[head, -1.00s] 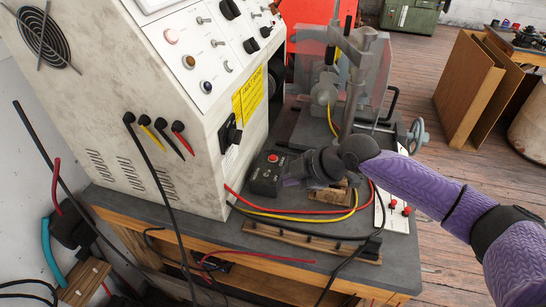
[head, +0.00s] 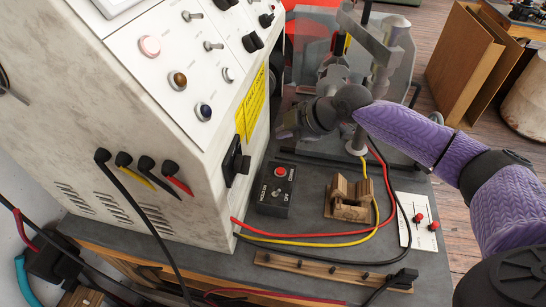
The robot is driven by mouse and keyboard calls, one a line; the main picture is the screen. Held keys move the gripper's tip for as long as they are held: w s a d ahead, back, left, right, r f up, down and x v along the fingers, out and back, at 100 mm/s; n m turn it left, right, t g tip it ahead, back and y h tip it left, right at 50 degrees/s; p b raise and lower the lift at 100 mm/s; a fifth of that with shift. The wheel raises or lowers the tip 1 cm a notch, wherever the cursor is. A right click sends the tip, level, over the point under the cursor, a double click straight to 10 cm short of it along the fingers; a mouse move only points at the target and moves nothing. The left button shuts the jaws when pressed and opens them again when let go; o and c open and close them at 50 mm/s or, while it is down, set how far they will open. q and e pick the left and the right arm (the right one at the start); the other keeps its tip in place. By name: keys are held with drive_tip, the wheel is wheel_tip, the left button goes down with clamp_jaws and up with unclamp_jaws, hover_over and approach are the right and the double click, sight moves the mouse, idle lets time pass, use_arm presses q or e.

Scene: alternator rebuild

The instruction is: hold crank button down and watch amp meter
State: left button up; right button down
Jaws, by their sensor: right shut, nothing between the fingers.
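The small black control box (head: 274,200) lies on the grey bench top beside the test cabinet. A red button (head: 280,172) is on its far end, with white lettering around it. My right gripper (head: 284,129) is shut and empty, beyond the box and above the bench, apart from the red button. It points left toward the cabinet. A white-framed panel (head: 116,5) at the top left edge is cut off; I cannot tell whether it is the amp meter. My left gripper is not in view.
The tall cabinet (head: 150,120) with switches and lamps fills the left. A clamp stand (head: 384,60) with a clear guard is behind my right arm. Red, yellow and black cables (head: 300,232) cross the bench near a wooden block (head: 349,199).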

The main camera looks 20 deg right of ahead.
sight(284, 171)
drive_tip(key=f+b, duration=0.7)
drive_tip(key=f, duration=0.1)
drive_tip(key=shift+s+f, duration=0.2)
drive_tip(key=shift+s, duration=0.05)
drive_tip(key=shift+f, duration=0.2)
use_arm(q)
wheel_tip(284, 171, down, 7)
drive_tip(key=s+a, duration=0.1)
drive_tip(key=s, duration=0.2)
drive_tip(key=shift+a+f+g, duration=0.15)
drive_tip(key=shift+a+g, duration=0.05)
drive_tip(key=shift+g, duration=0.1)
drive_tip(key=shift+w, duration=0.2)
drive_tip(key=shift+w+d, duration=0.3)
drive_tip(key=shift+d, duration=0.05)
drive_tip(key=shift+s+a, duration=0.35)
